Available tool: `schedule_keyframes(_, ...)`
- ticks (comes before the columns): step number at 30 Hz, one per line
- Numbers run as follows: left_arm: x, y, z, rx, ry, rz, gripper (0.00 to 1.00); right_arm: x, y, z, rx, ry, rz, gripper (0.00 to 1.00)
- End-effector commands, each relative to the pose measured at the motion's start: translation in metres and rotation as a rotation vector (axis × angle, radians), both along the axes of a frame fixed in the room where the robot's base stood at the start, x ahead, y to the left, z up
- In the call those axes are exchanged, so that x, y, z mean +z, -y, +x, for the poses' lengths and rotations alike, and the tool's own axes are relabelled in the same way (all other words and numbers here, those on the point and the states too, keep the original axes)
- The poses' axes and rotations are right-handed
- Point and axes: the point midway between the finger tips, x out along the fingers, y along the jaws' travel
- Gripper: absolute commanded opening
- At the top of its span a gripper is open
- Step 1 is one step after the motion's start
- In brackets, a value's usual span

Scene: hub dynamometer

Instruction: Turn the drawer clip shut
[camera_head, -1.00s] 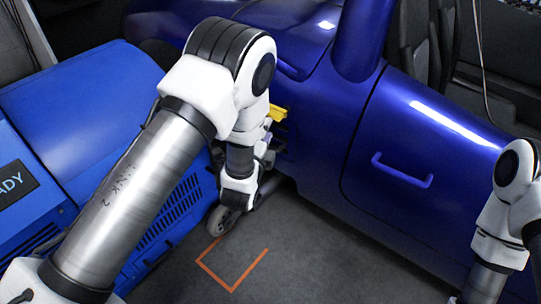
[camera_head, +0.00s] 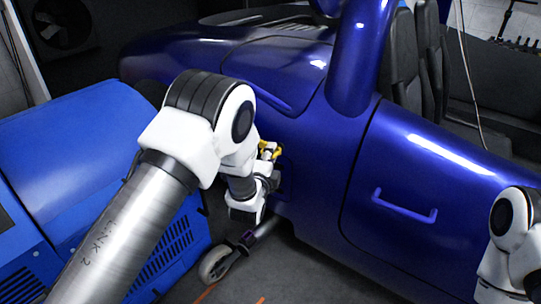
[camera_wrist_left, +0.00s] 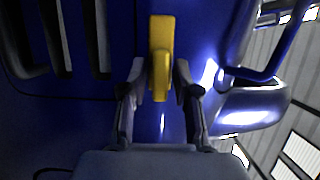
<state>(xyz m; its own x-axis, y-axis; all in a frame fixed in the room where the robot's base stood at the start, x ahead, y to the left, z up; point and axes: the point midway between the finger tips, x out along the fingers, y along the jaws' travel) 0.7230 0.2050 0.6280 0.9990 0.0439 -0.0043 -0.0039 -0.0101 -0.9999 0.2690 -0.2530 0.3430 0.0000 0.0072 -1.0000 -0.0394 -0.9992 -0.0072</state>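The drawer clip appears to be the yellow piece (camera_wrist_left: 161,50) on a dark blue panel in the left wrist view. It stands lengthwise in that picture, its lower end between my fingertips. My left gripper (camera_wrist_left: 159,84) is open, one finger on each side of the clip, with a narrow gap visible on both sides. In the head view the yellow clip (camera_head: 270,149) shows on the blue car's side, partly hidden by my left gripper (camera_head: 267,166). My right arm shows at the right edge of the head view, but its gripper is out of the picture.
A blue car body (camera_head: 330,150) with a door handle (camera_head: 405,207) fills the middle and right. A blue cabinet (camera_head: 75,150) stands at the left. A caster wheel (camera_head: 215,263) sits on the floor below my left gripper. Dark slots (camera_wrist_left: 75,38) lie left of the clip.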

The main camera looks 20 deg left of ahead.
Motion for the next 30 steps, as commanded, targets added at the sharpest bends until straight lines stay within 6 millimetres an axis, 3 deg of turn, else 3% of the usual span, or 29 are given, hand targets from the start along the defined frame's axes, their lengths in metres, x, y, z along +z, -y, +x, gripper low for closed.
schedule_keyframes(2, 0.000, 0.000, 0.000, 0.000, 0.000, 0.000, 0.00, 0.000, 0.000, 0.000, 0.000, 0.000, 0.000, 0.40)
schedule_keyframes(14, 0.001, 0.000, 0.000, 0.000, -0.010, -0.027, 0.00, 0.005, 0.000, 0.000, 0.000, 0.000, 0.000, 0.40)
schedule_keyframes(30, 0.005, 0.000, 0.000, 0.002, -0.137, -0.371, 0.00, 0.052, 0.000, 0.000, 0.000, 0.000, 0.000, 0.40)
